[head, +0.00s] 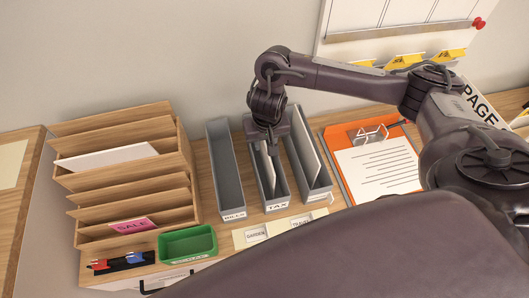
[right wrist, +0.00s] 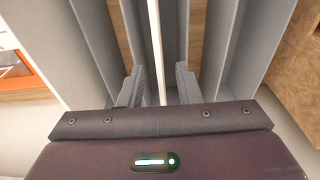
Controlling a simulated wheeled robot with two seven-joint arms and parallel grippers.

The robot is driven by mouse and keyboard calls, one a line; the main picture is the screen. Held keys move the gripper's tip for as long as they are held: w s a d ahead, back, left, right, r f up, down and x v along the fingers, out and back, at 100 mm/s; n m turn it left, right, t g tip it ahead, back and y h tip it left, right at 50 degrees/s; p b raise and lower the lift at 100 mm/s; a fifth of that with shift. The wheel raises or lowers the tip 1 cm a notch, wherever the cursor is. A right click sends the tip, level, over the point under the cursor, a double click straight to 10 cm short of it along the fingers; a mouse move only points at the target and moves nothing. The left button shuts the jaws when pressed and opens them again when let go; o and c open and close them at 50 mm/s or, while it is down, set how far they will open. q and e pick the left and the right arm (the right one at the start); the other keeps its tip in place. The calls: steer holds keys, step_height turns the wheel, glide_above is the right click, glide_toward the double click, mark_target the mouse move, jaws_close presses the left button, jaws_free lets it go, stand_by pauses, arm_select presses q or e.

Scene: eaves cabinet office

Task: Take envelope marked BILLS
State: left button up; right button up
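Three grey upright files stand side by side. The left file (head: 226,165) is labelled BILLS and looks empty. The middle file (head: 277,204) is labelled TAX and holds a thin white envelope (head: 267,168) on edge. Any writing on this envelope cannot be seen. My right gripper (head: 272,150) points down over the middle file. In the right wrist view its two fingers (right wrist: 160,86) are apart, one on each side of the white envelope edge (right wrist: 156,45), with gaps showing. My left gripper is not in view.
The right file (head: 318,198) holds another white sheet or envelope. A wooden sorter (head: 130,185) with a pink SALE card stands left, with a green tray (head: 187,243) in front. An orange clipboard (head: 345,132) lies right. Labelled cards (head: 280,229) lie before the files.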

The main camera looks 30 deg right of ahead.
mark_target(265, 156)
steer(key=f, duration=0.1)
steer(key=w+f, duration=0.1)
steer(key=shift+d+f, duration=0.15)
steer(key=shift+f, duration=0.15)
steer(key=shift+s+f, duration=0.1)
steer(key=shift+f, duration=0.1)
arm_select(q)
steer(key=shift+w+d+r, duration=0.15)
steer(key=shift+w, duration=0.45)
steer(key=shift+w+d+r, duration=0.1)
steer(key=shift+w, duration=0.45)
arm_select(e)
jaws_close()
